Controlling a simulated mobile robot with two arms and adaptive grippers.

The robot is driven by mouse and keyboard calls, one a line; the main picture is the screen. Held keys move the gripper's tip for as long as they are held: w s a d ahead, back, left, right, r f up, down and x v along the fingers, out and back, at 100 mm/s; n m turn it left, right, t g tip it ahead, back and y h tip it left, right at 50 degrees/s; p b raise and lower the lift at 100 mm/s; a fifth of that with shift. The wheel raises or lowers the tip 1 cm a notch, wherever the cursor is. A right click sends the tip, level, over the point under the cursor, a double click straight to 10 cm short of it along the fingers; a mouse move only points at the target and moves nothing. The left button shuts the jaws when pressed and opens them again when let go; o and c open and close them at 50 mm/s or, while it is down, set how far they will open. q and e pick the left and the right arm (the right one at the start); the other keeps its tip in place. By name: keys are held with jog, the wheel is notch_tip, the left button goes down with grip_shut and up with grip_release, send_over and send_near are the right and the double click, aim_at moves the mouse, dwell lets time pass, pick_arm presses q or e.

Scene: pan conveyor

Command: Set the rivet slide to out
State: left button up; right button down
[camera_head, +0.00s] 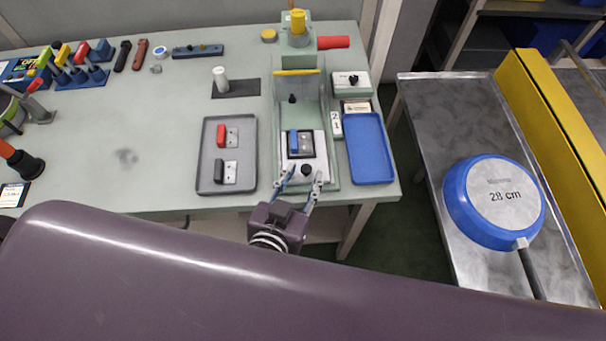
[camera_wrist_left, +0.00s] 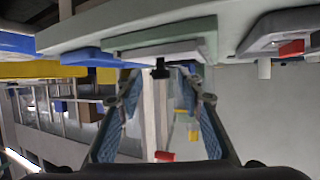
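A pale green fixture (camera_head: 334,178) stands at the table's front, with a white plate (camera_head: 321,146) bearing a blue block (camera_head: 293,142) and a dark grey part (camera_head: 307,146). A black knob (camera_head: 306,170) sits at the plate's front end. Another small black knob (camera_head: 292,98) stands farther back in the fixture. No label shows which knob is the rivet slide. My left gripper (camera_head: 302,181) is open, its fingers on both sides of the front knob. In the left wrist view the knob (camera_wrist_left: 160,69) appears between the open fingertips (camera_wrist_left: 160,87), with gaps beside it. My right gripper is out of view.
A grey tray (camera_head: 205,182) with red and black handled parts lies left of the fixture, an empty blue tray (camera_head: 369,150) right. A control box (camera_head: 350,83) stands behind the blue tray. A blue pan (camera_head: 470,222) lies on the metal conveyor (camera_head: 425,110). The table's left middle is clear.

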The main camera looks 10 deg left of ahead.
pick_arm(q)
jog(key=v, duration=0.7)
jog(key=shift+s, duration=0.1)
dwell(0.5)
jog(key=s+f+m+g, duration=0.2)
jog(key=s+f+g, duration=0.15)
jog(key=f, duration=1.25)
jog(key=s+f+m+g, duration=0.1)
jog(key=s+f+g, duration=0.25)
jog(key=f, duration=1.25)
jog(key=s+a+f+n+g, duration=0.1)
jog(key=s+a+f+g, duration=0.1)
jog(key=s+a+f, duration=0.5)
jog(key=s+a+f+g+y, duration=0.1)
jog(key=s+a+f+g, duration=0.2)
jog(key=s+a+f, duration=0.5)
notch_tip(320, 180, down, 7)
jog(key=shift+s+a+f+n, duration=0.15)
jog(key=shift+s+n, duration=0.25)
jog(key=shift+s, duration=0.5)
